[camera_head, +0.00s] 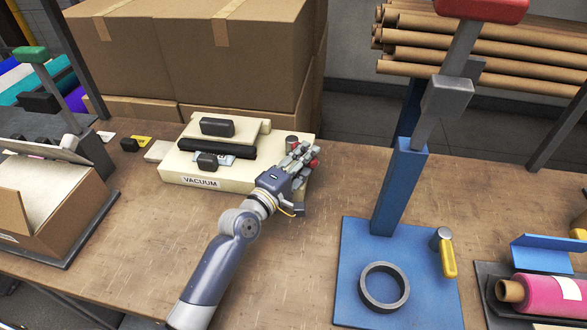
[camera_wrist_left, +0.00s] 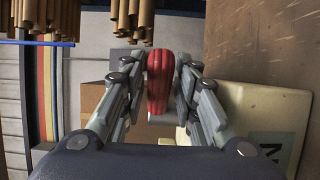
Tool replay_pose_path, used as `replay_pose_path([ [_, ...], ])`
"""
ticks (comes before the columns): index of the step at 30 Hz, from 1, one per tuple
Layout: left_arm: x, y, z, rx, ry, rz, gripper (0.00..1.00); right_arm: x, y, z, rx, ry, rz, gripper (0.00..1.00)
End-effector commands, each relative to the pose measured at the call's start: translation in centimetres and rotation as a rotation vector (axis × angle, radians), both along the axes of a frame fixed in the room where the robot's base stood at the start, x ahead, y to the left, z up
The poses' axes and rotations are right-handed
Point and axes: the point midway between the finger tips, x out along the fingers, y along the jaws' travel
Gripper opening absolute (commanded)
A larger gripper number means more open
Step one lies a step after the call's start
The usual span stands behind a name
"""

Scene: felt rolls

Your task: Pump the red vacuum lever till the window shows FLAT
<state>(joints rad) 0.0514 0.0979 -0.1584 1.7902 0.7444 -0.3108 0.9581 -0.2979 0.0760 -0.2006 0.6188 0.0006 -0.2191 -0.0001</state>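The cream vacuum unit (camera_head: 180,172), labelled VACUUM, sits at the back of the bench, with a dark roll (camera_head: 232,149) across it. My left gripper (camera_head: 302,160) is at its right end. In the left wrist view the red vacuum lever (camera_wrist_left: 160,80) stands between the two fingers, which close in on both its sides. In the head view only small bits of red show around the fingers; the rest of the lever is hidden. A small pale-blue patch lies by the dark block (camera_head: 207,161); no window wording can be read. My right gripper is out of view.
A blue press (camera_head: 398,190) with another red-topped lever (camera_head: 480,8) stands at right, with a dark ring (camera_head: 384,287) on its base. A green-handled lever (camera_head: 31,55) and open carton (camera_head: 50,205) are at left. Cardboard boxes (camera_head: 200,60) stand behind. The bench front-centre is clear.

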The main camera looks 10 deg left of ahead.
Motion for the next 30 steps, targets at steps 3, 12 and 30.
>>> replay_pose_path([
  [3,-1.9,0.7,-0.1,0.002,0.002,0.000,0.28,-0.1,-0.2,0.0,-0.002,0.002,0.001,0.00],
  [12,-7.6,3.0,-0.2,0.003,0.003,0.000,0.28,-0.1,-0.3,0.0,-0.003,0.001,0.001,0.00],
  [30,-10.5,4.1,0.0,-0.001,0.001,0.001,0.28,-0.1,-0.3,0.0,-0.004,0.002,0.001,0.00],
])
